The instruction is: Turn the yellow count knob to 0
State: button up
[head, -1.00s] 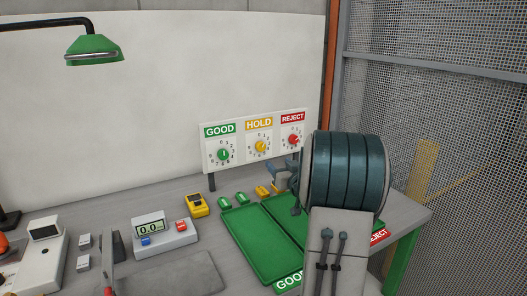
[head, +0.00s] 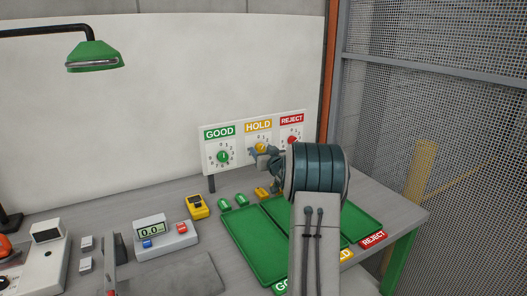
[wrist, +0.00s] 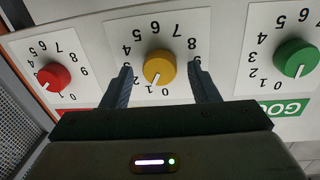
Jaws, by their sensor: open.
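The yellow knob (wrist: 159,67) is on the HOLD dial (head: 258,126) of the upright white panel. In the wrist view the dial is upside down, and the knob's white pointer mark sits near the 1, beside the 0. My gripper (wrist: 160,72) is open, with one finger on each side of the yellow knob and a gap on both sides. In the head view my gripper (head: 262,156) is in front of the HOLD dial and partly covers it.
The green knob (head: 222,156) under GOOD and the red knob (head: 292,140) under REJECT flank it.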

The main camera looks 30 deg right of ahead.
jog(key=c, duration=1)
jog(key=shift+o, duration=0.2)
jog(key=shift+f+b, duration=0.1)
jog(key=shift+b, duration=0.3)
jog(key=n+b, duration=0.1)
jog(key=b, duration=0.1)
jog(key=n+b, duration=0.1)
jog(key=b, duration=0.1)
jog(key=shift+f+n, duration=0.2)
jog(key=shift+n, duration=0.1)
jog(key=n+b, duration=0.1)
jog(key=b, duration=0.1)
jog(key=n+b, duration=0.2)
jog(key=shift+r+n+t, duration=0.2)
jog(key=shift+n+t, duration=0.1)
jog(key=o, duration=1)
jog(key=shift+c, duration=0.2)
